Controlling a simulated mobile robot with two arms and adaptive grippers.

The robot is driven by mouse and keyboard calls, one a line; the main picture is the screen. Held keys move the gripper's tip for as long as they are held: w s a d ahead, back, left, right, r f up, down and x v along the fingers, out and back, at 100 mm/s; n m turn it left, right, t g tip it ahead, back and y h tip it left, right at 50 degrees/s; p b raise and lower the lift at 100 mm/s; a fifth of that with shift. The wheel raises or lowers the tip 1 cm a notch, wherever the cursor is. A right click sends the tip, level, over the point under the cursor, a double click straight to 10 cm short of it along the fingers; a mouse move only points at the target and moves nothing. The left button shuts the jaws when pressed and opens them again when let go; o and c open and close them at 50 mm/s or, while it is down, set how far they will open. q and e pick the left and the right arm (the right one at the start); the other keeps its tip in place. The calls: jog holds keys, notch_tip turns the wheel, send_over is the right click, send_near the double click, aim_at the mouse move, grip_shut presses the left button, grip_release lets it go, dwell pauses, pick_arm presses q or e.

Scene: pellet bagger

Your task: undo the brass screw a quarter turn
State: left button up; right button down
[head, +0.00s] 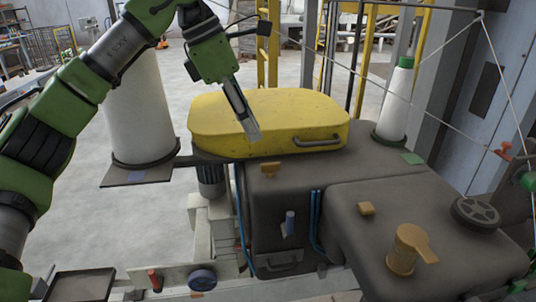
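Several brass-coloured parts show on the grey machine, and I cannot tell surely which is the brass screw. A small T-shaped brass piece (270,169) sits on the front edge below the yellow cover (275,117). A larger brass knob with a side lever (404,252) stands on the lower right housing, and a small tan block (366,208) is behind it. My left gripper (250,130) points down in front of the yellow cover, above and left of the T-shaped piece and apart from it. Its fingers show edge-on and close together, so their opening is unclear. My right gripper is not seen.
A black handwheel (475,213) lies on the right housing. A white cylinder (138,105) stands left, and a white bottle with green cap (396,100) stands back right. Thin cords cross the upper right.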

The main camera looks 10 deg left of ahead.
aim_at(268, 163)
pick_arm(q)
jog(key=p+x, duration=0.1)
jog(key=x, duration=0.8)
jog(key=shift+w, duration=0.1)
grip_shut()
